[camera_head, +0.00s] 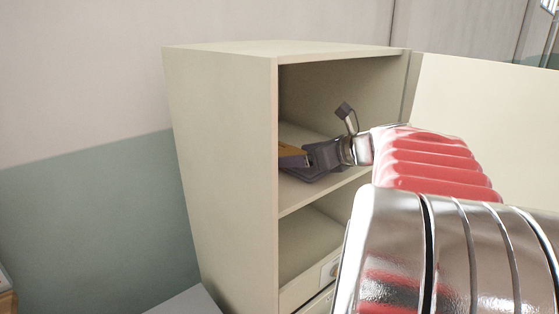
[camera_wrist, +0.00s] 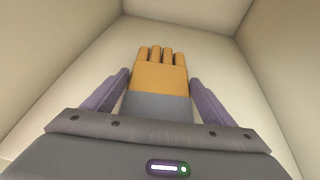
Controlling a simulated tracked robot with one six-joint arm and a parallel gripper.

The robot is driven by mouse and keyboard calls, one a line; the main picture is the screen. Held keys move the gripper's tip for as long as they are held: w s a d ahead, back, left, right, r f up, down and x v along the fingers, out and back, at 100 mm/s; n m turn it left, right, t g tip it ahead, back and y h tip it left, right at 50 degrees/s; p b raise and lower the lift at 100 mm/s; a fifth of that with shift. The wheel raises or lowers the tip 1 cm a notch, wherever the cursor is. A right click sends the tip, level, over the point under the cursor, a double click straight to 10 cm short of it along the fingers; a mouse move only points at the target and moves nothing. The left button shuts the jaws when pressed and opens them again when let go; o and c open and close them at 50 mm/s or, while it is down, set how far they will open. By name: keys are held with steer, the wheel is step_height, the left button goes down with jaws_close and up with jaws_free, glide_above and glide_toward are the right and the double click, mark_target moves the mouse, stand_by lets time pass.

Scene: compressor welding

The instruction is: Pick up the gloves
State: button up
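The gloves (camera_wrist: 160,82), orange with a grey cuff, lie in the middle of the wrist view on the cabinet shelf, fingers pointing away from me. My gripper (camera_wrist: 160,88) is open, with one purple finger on each side of the cuff. Whether the fingers touch the gloves is not clear. In the head view my gripper (camera_head: 298,162) reaches inside the cabinet, and a bit of the orange gloves (camera_head: 291,151) shows beside it. The rest of the gloves is hidden there by the gripper and the cabinet side.
The beige cabinet (camera_head: 222,150) stands open, its side wall close on the left of my gripper. The shelf (camera_head: 340,182) lies below the gripper, with another compartment underneath. The open door (camera_head: 480,110) stands at the right, behind my arm.

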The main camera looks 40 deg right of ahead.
steer(key=c, duration=0.5)
steer(key=shift+c, duration=0.2)
steer(key=shift+s+r, duration=0.25)
steer(key=shift+r, duration=0.3)
step_height(320, 180, up, 6)
steer(key=shift+r, duration=0.1)
steer(key=s, duration=1.9)
steer(key=shift+s+d, duration=0.25)
steer(key=shift+s, duration=0.05)
